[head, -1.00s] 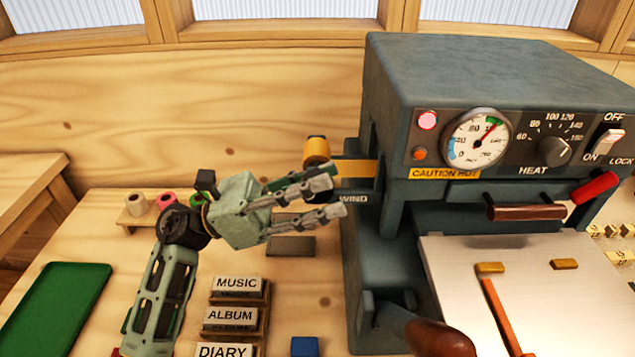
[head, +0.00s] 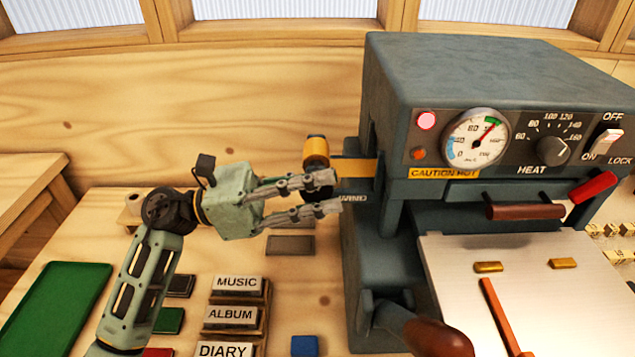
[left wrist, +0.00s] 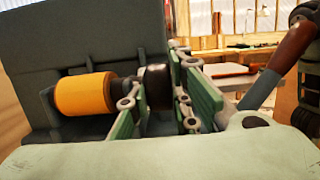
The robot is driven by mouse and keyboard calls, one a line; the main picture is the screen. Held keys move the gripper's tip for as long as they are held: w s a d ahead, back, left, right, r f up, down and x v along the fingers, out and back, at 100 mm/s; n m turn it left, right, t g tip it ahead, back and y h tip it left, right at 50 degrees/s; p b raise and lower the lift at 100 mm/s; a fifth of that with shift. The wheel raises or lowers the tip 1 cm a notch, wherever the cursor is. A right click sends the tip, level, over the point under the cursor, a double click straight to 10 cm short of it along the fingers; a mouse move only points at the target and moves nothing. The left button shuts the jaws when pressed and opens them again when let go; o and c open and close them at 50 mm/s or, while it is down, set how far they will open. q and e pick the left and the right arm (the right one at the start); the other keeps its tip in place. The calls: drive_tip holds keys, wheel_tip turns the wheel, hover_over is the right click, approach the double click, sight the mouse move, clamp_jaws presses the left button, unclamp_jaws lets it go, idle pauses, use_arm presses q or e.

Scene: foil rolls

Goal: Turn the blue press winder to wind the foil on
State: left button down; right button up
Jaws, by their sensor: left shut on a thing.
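The blue-grey press (head: 480,75) stands at the right in the head view. A gold foil roll (head: 316,147) sits on its left side, with gold foil (head: 355,168) running into the press. The roll is orange in the left wrist view (left wrist: 85,94). The dark winder knob (left wrist: 157,87) is in line with the roll, between the pads of my left gripper (left wrist: 160,95). In the head view my left gripper (head: 335,192) reaches in from the left, shut on the knob, its fingers largely covering it and part of the WIND label. My right gripper is not in view.
MUSIC, ALBUM and DIARY blocks (head: 237,284) lie below my left arm. A green mat (head: 55,310) is at the left. A brown-handled lever (head: 440,338) projects at the front of the press. A yellow label (head: 444,174) reads CAUTION HOT.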

use_arm(q)
drive_tip(key=y+p, duration=0.1)
drive_tip(key=y, duration=0.2)
drive_tip(key=shift+r, duration=0.1)
drive_tip(key=shift+y+p, duration=0.4)
drive_tip(key=shift+y, duration=0.6)
drive_tip(key=c, duration=1.6)
unclamp_jaws()
drive_tip(key=shift+a, duration=0.55)
drive_tip(key=v, duration=1.1)
drive_tip(key=shift+d, duration=0.15)
